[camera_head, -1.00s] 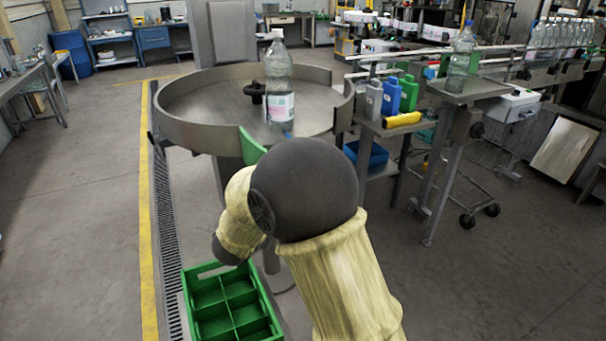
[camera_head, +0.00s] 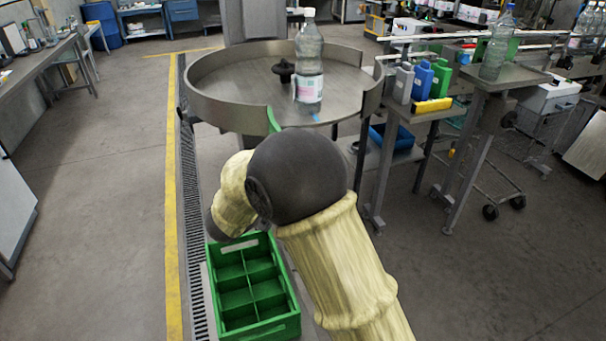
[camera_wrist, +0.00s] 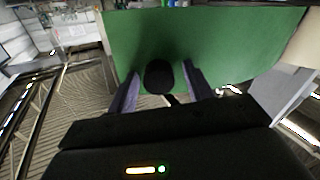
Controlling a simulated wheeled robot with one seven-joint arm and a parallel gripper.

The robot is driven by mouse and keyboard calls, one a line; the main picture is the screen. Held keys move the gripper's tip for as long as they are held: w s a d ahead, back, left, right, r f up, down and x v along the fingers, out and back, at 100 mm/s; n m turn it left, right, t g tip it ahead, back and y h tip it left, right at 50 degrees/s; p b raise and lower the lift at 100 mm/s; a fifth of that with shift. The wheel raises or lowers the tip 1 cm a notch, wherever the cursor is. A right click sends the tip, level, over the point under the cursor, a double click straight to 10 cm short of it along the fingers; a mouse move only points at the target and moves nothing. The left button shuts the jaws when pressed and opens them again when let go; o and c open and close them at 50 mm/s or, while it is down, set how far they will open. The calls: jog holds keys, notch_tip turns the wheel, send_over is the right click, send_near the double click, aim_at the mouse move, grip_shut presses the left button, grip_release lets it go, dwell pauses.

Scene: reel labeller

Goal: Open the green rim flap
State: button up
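The green rim flap (camera_head: 273,121) shows as a narrow strip at the front of the round steel table's rim (camera_head: 232,116). My arm hides most of it in the head view. In the wrist view the green flap (camera_wrist: 225,45) fills the upper middle, with a dark round knob (camera_wrist: 158,77) in front of it. My gripper (camera_wrist: 161,70) is open, with one finger on each side of the knob. Gaps show between the knob and both fingers. I cannot tell how deep the knob sits between them. The gripper is hidden in the head view.
A clear labelled bottle (camera_head: 309,70) stands on the round table near the flap. A green divided crate (camera_head: 262,326) sits on the floor below my arm. A side table with coloured containers (camera_head: 422,80) stands to the right. The floor at left is open.

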jog(key=shift+s+f, duration=0.1)
jog(key=shift+f, duration=0.05)
jog(key=b+v, duration=0.2)
jog(key=v, duration=1.5)
jog(key=shift+a, duration=0.15)
